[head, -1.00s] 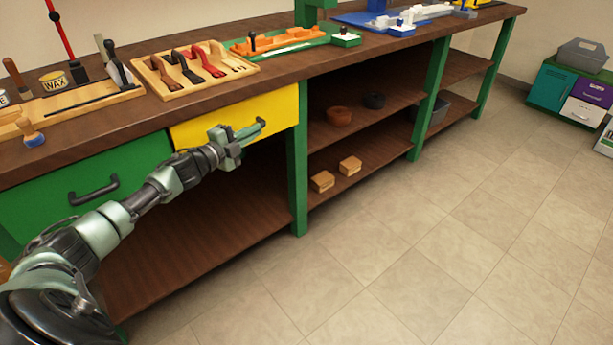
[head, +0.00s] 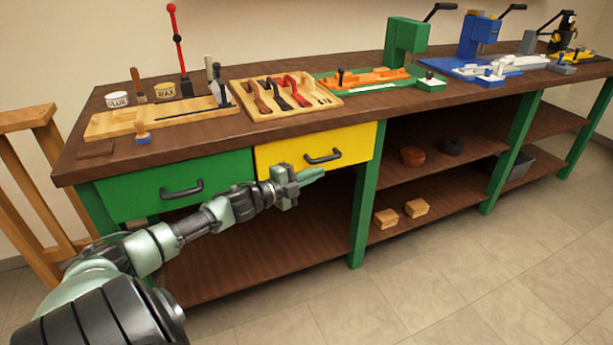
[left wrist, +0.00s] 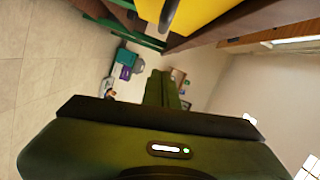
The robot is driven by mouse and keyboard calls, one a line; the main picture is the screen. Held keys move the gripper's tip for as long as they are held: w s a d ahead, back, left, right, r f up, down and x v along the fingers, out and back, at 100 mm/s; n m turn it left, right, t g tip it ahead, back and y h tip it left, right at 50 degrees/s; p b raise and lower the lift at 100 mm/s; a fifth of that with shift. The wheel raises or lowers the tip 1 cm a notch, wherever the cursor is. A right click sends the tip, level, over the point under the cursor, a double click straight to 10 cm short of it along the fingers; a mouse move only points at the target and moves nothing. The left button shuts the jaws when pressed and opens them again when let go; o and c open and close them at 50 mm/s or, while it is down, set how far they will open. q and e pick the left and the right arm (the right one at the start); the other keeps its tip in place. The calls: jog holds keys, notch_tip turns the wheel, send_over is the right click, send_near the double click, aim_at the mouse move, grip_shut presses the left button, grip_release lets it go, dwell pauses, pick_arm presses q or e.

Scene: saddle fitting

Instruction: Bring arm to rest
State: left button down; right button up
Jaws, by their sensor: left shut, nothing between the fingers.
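My left arm comes in from the lower left of the head view. My left gripper (head: 308,177) is shut and empty, in front of the workbench just below the yellow drawer (head: 280,156). It looks clear of the drawer's dark handle. The left wrist view shows the shut fingers (left wrist: 162,90) pointing away along the bench front, with part of the yellow drawer (left wrist: 200,12) above them. My right gripper is in neither view.
The workbench top (head: 210,148) carries a wooden tool tray (head: 335,102), a wooden board (head: 110,124) and coloured presses. The green drawer (head: 130,194) is beside the yellow one. A wooden rack (head: 28,116) stands at the left. The floor (head: 470,290) in front is clear.

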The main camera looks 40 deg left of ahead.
pick_arm(q)
jog(key=shift+s+a, duration=0.2)
jog(key=shift+s, duration=1.3)
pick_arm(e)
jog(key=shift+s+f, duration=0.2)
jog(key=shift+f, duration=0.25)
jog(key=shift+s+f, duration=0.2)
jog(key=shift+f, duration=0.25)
